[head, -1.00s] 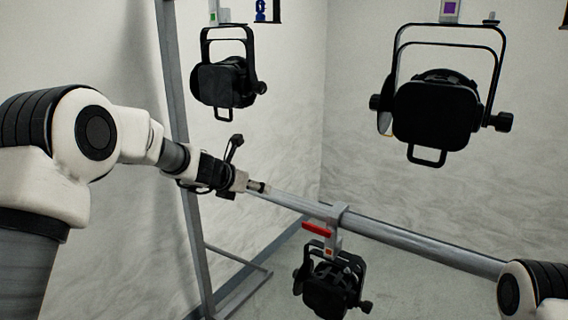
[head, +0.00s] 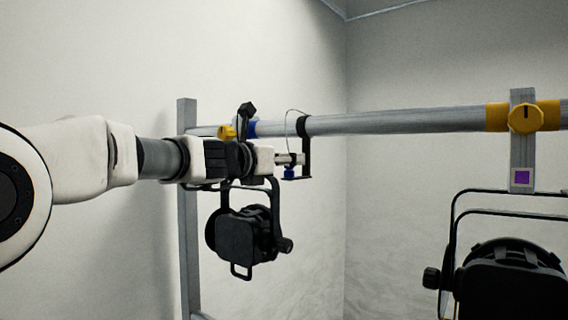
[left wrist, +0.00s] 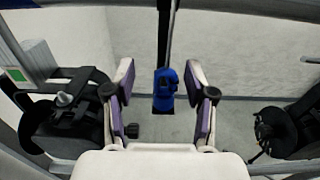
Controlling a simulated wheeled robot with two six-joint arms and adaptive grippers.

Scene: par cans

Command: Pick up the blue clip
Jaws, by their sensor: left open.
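The blue clip (head: 290,173) sits low on a black bracket (head: 306,150) that hangs from the overhead pipe. My left gripper (head: 298,158) is at the bracket, and in the head view its fingertips overlap the space just above the clip. In the left wrist view the blue clip (left wrist: 165,88) shows between the two open fingers (left wrist: 160,70), with a gap on each side. The fingers have purple pads and hold nothing. How far the clip reaches in between them is hard to tell. My right gripper is not in view.
The grey pipe (head: 400,122) runs across above the gripper. A black par can (head: 246,235) hangs below my left wrist. Another par can (head: 508,280) hangs at the right from a yellow clamp (head: 525,117). An upright post (head: 188,220) stands behind my forearm.

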